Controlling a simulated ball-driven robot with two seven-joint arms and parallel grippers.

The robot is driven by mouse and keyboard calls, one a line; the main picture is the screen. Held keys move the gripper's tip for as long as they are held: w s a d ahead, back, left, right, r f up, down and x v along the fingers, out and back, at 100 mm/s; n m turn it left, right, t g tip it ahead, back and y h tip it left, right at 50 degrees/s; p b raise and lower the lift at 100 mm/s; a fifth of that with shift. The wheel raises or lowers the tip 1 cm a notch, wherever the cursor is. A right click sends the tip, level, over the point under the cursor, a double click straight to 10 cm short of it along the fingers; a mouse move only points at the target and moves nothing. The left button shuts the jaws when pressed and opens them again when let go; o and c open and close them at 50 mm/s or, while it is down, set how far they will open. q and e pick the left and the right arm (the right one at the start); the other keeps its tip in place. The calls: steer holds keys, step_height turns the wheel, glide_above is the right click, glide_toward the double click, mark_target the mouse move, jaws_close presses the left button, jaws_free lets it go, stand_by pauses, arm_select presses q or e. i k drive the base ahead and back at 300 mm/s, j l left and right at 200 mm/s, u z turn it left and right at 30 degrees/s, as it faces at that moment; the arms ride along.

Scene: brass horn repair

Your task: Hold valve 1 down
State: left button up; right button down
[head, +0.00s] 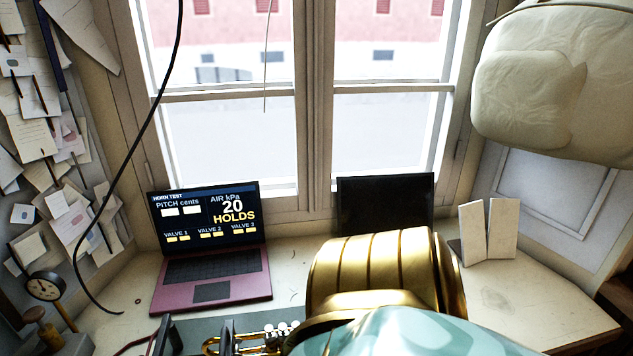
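A brass horn (222,346) shows in part at the bottom edge of the head view, over a dark green mat (190,325). Small silvery valve tops (283,329) stand at its right end; I cannot tell which one is valve 1 or whether any is pressed. Dark upright pieces stand by the horn at its left; I cannot tell what they are. A large gold ribbed and pale teal shape hides what lies to the right of the valves. I cannot make out either gripper's fingers.
A dark panel (385,203), pale upright boards (488,230) and a dial gauge (45,287) stand around. The right of the bench (560,305) is clear.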

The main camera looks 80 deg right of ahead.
mark_target(270, 338)
steer(key=k+z, duration=0.15)
steer(key=z, duration=2.05)
